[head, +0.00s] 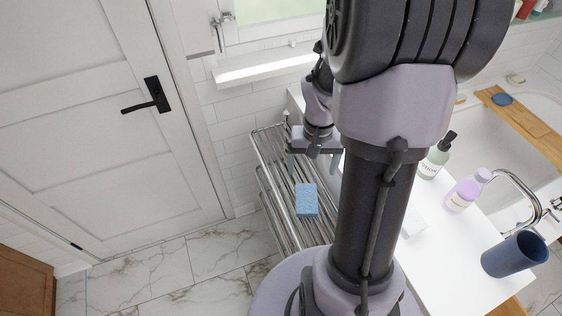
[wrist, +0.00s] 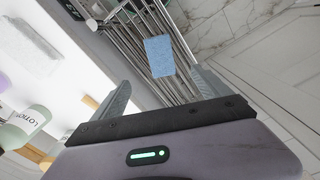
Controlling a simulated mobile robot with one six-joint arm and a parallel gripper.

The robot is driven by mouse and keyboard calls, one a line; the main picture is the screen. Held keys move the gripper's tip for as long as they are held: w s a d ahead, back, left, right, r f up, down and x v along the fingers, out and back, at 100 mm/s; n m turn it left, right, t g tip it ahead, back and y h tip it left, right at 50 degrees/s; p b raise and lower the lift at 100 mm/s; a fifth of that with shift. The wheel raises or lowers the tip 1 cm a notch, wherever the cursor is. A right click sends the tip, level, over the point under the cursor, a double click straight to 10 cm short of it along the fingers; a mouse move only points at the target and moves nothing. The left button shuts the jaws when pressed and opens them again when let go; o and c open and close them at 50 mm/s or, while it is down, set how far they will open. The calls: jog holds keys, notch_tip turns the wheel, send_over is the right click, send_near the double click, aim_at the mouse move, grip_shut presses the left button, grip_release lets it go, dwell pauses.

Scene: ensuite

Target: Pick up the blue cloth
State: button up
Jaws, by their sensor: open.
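The blue cloth (head: 307,199) is a small light-blue rectangle lying on the metal bar rack (head: 275,165). In the wrist view the cloth (wrist: 159,56) shows ahead of my gripper, between the lines of its two fingers. My gripper (head: 315,165) is open and empty. In the wrist view its fingers (wrist: 162,90) are spread wide apart, and the cloth is beyond the fingertips, not touched. In the head view my gripper is above the rack, behind the cloth. My arm hides part of the rack's right side.
A white counter (head: 480,237) on the right holds a lotion bottle (head: 436,157), a purple bottle (head: 462,194) and a blue cup (head: 514,254) near a tap. A white door (head: 90,120) is at left. The marble floor (head: 190,270) is clear. A bathtub is at far right.

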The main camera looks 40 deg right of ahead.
jog(key=b, duration=0.4)
send_over(307, 201)
notch_tip(307, 201, down, 11)
jog(key=shift+s+f, duration=0.1)
jog(key=shift+s, duration=0.05)
jog(key=f+b, duration=0.1)
jog(key=f, duration=0.1)
jog(key=f+b, duration=0.2)
jog(key=f, duration=0.1)
jog(key=shift+w+f, duration=0.2)
jog(key=shift+f, duration=0.1)
jog(key=shift+r, duration=0.2)
jog(key=shift+c, duration=0.2)
jog(key=c, duration=1.6)
